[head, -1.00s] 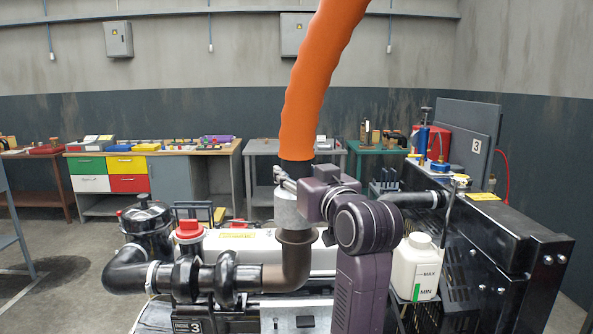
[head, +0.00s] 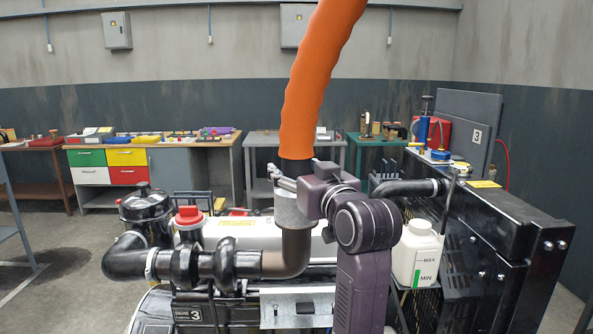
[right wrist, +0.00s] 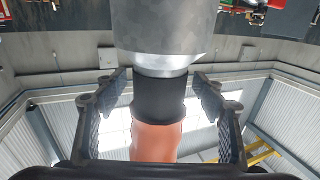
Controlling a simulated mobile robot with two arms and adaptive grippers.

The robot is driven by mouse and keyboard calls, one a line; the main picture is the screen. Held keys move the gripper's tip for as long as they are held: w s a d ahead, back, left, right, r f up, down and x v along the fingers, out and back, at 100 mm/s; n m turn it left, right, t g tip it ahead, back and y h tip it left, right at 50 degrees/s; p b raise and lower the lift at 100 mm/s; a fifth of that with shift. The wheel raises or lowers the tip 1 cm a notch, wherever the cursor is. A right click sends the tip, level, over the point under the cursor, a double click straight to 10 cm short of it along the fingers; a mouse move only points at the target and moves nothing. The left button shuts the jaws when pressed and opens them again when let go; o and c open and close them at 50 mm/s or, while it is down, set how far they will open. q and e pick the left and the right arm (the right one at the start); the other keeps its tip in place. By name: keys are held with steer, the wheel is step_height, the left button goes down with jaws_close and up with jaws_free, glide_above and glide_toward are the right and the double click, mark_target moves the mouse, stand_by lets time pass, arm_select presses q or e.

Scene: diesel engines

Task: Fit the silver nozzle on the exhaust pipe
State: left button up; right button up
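The silver nozzle (head: 292,210) hangs upright at the lower end of the orange hose (head: 314,85), below a black cuff. Its lower edge covers the top of the brown exhaust pipe (head: 296,252), so the pipe's rim is hidden. My right gripper (head: 281,178) is beside the nozzle's top. In the right wrist view, its two fingers (right wrist: 158,110) stand apart on either side of the black cuff (right wrist: 158,98), with gaps to both. The nozzle (right wrist: 160,30) shows beyond the fingers there. My left gripper is not in view.
The engine (head: 245,236) with black piping stands below and to the left. A white coolant bottle (head: 416,252) and a black radiator frame (head: 500,225) are close on the right. Workbenches (head: 195,155) stand along the back wall.

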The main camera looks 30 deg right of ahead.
steer(key=shift+f, duration=0.15)
steer(key=v, duration=0.7)
steer(key=shift+s, duration=0.25)
stand_by(0.5)
